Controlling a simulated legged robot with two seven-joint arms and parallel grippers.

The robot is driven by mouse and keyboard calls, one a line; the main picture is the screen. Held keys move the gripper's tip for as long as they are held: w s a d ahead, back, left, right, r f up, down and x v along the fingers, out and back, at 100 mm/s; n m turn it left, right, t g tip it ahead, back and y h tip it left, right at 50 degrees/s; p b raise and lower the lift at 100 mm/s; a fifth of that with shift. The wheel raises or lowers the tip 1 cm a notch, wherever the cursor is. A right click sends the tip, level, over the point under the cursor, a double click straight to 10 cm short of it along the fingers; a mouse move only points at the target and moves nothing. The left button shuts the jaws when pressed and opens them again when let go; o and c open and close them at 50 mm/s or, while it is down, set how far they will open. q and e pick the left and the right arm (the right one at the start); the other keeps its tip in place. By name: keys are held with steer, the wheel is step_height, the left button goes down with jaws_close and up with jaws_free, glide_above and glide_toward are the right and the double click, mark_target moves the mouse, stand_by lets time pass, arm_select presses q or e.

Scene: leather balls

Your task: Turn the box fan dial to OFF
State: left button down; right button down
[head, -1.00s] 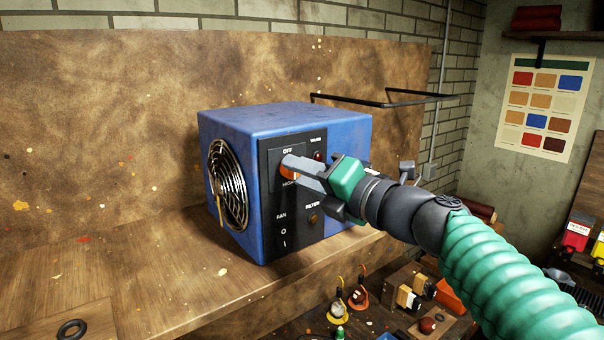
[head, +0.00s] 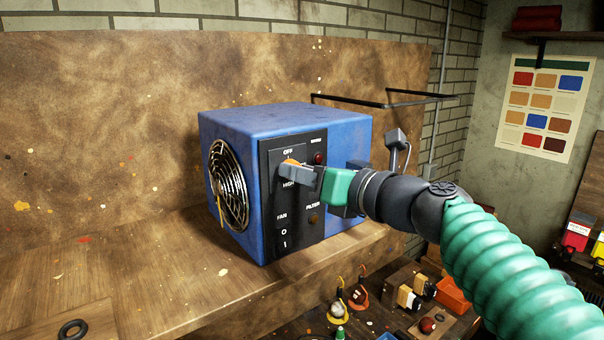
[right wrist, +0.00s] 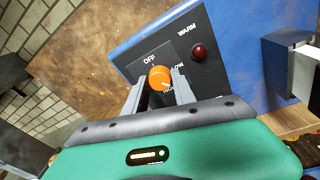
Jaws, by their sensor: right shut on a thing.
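The blue box fan (head: 285,118) stands on the wooden bench, with a black control panel on its front. Its orange dial (head: 291,163) sits under the OFF label and is mostly covered by my gripper in the head view. My right gripper (head: 290,171) is shut on the dial. In the right wrist view the orange dial (right wrist: 159,77) lies between the two grey fingers of my right gripper (right wrist: 158,88). My left gripper is not in view.
A red WARM lamp (head: 319,158) and a FILTER knob (head: 313,218) sit on the panel near the dial. A round fan grille (head: 227,187) is on the left side. The bench left of the fan (head: 130,250) is mostly clear.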

steer(key=shift+s+a+f+n+t+h+b, duration=0.15)
steer(key=shift+n+t+h+b, duration=0.35)
steer(key=shift+n+b, duration=2.7)
steer(key=shift+w+a+f+n+t+h+b, duration=0.1)
steer(key=shift+f+n+t+h+b, duration=0.65)
steer(key=shift+n, duration=4.6)
steer(key=shift+s+a+r+n+t+h+b, duration=0.15)
steer(key=shift+r+n+h+b, duration=0.15)
steer(key=shift+n+b, duration=3.05)
steer(key=shift+w+n+p, duration=0.1)
steer(key=shift+n+p, duration=0.8)
steer(key=shift+n, duration=0.1)
steer(key=shift+r, duration=0.1)
steer(key=c, duration=1.1)
jaws_free()
steer(key=shift+d+r, duration=0.1)
steer(key=shift+c, duration=0.2)
steer(key=shift+o, duration=0.5)
steer(key=shift+r, duration=0.1)
